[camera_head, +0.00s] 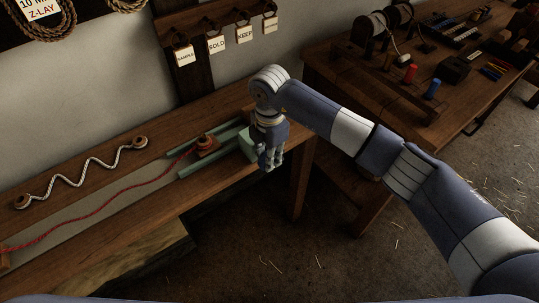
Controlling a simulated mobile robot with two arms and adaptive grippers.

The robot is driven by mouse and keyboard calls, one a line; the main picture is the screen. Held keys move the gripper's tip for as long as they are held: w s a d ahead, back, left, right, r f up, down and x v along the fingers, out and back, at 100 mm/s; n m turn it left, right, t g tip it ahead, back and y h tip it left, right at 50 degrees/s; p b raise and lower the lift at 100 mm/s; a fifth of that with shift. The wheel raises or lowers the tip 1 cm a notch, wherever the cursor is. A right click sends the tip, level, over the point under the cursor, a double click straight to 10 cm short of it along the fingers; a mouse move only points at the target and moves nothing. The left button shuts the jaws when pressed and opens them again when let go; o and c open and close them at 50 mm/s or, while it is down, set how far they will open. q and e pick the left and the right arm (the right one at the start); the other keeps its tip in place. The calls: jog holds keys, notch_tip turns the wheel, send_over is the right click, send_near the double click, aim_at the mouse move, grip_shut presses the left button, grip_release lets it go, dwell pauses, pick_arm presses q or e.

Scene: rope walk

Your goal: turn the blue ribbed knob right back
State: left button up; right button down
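My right gripper (270,163) points down at the right end of the long wooden bench, close against a pale green block (246,143). Its fingers are small and dark here, and I cannot tell whether they are open or closed on something. I cannot make out the blue ribbed knob; the gripper may cover it. The green block stands at the end of green rails (212,151). My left gripper is not in view.
A red-brown piece (206,143) with a red cord (110,212) sits on the rails. A twisted white rope (80,171) lies to the left. Labelled tags (216,44) hang above. A second table (400,100) at right holds spools and tools.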

jog(key=shift+a, duration=0.1)
jog(key=shift+t+h+b, duration=0.4)
jog(key=shift+t+h, duration=0.1)
jog(key=shift+h, duration=0.1)
jog(key=shift+s+a+f+t+h+b, duration=0.1)
jog(key=shift+a+f+t+h+b, duration=0.1)
jog(key=shift+t+h+b, duration=0.6)
jog(key=h+b, duration=0.1)
jog(key=b, duration=0.1)
jog(key=shift+s+a+f+t+h+b, duration=0.1)
jog(key=shift+t+h+b, duration=0.2)
jog(key=shift+t+b, duration=0.1)
jog(key=shift+t+h+b, duration=0.4)
jog(key=shift+h+b, duration=0.2)
jog(key=shift+b, duration=0.25)
jog(key=shift+r, duration=0.2)
jog(key=c, duration=1.7)
grip_release()
